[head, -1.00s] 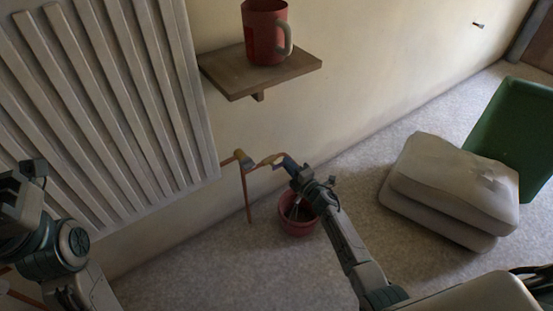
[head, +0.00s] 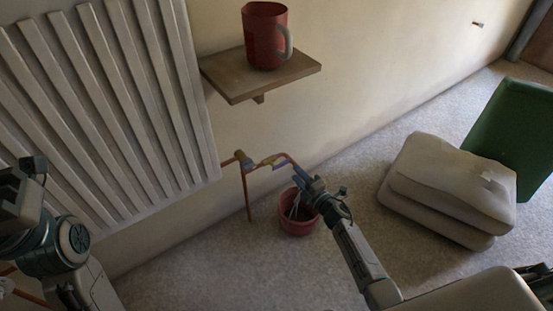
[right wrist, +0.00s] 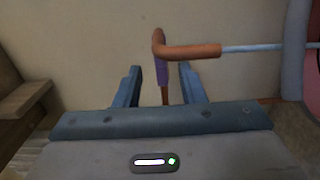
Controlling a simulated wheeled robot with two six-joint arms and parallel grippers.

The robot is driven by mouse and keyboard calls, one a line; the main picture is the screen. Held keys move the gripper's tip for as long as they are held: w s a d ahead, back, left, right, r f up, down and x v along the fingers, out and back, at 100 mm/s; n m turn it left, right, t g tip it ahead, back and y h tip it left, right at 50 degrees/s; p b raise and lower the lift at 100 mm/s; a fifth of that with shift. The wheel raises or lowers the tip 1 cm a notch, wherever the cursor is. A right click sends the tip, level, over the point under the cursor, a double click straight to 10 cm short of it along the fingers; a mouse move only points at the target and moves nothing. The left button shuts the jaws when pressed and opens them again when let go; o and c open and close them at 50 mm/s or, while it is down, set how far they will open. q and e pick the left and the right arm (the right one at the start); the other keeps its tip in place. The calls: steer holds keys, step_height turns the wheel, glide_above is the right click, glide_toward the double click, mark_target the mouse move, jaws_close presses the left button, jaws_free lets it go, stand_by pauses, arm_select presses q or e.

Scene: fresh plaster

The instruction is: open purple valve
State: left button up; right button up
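The purple valve handle (head: 279,166) sits beside a brass fitting (head: 266,160) on a copper pipe by the radiator's lower right corner. In the right wrist view the purple handle (right wrist: 162,72) shows in the gap between my right fingers, under a copper elbow. My right gripper (head: 297,174) is open and empty, a little to the right of the handle and apart from it in the head view. It also shows in the right wrist view (right wrist: 160,88), with a finger on each side. My left gripper (head: 33,168) is at the left edge; its fingers are unclear.
The radiator (head: 110,100) fills the left. A red mug (head: 266,36) stands on a wooden shelf (head: 260,76) above the valve. A red pot (head: 298,224) with tools stands below my right gripper.

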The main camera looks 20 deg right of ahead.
steer(key=v, duration=0.6)
steer(key=shift+p, duration=0.45)
steer(key=shift+s, duration=0.15)
steer(key=shift+r, duration=0.1)
